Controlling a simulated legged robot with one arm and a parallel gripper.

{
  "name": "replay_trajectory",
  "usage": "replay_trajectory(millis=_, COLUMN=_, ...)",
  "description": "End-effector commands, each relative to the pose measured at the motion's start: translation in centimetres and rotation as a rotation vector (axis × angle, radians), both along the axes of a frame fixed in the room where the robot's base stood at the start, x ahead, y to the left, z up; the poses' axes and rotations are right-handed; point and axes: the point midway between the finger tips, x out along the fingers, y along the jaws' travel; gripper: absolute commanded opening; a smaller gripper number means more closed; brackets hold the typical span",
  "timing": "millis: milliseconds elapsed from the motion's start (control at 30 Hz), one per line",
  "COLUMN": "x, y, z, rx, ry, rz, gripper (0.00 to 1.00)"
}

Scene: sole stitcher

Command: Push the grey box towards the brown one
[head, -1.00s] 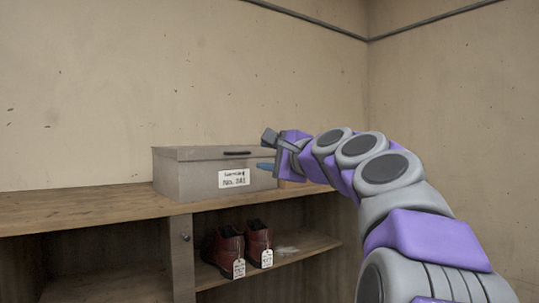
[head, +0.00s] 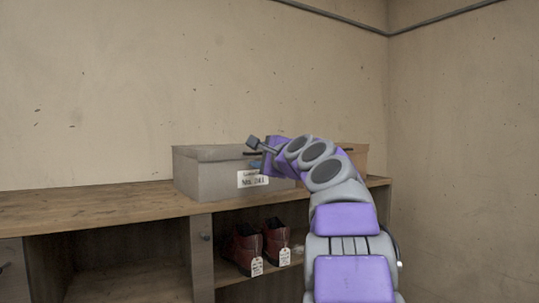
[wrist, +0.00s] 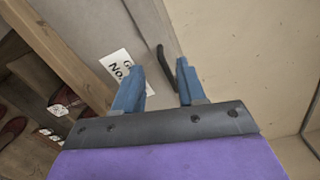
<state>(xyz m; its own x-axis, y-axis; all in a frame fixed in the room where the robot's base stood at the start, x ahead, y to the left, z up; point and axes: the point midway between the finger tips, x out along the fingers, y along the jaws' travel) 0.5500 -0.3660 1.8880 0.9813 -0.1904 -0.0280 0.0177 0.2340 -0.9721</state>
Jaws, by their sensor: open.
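The grey box (head: 205,175) stands on the wooden bench top in the head view, with a white label and a dark handle on its front. The brown box (head: 357,157) stands to its right, mostly hidden behind my arm. My gripper (head: 256,154) is open and overlaps the upper right part of the grey box's front. In the wrist view my gripper (wrist: 157,82) shows two blue fingers apart with nothing between them. The grey box (wrist: 85,28), its label and its handle lie just beyond the fingers. I cannot tell whether they touch.
The bench top (head: 90,203) is clear to the left of the grey box. Dark red shoes (head: 274,240) with white tags stand on a shelf below. A wall (head: 90,90) rises behind the bench, and another closes the right side.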

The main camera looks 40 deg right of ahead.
Motion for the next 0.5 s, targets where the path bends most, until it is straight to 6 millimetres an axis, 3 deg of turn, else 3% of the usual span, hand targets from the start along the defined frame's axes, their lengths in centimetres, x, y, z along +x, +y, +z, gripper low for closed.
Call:
replay_trajectory(millis=233, x=3.0, y=-0.7, z=0.1, rx=-0.002, ry=0.000, rz=-0.002, gripper=0.40)
replay_trajectory(millis=500, x=4.2, y=-0.9, z=-0.1, rx=0.000, ry=-0.001, rz=0.000, gripper=0.40)
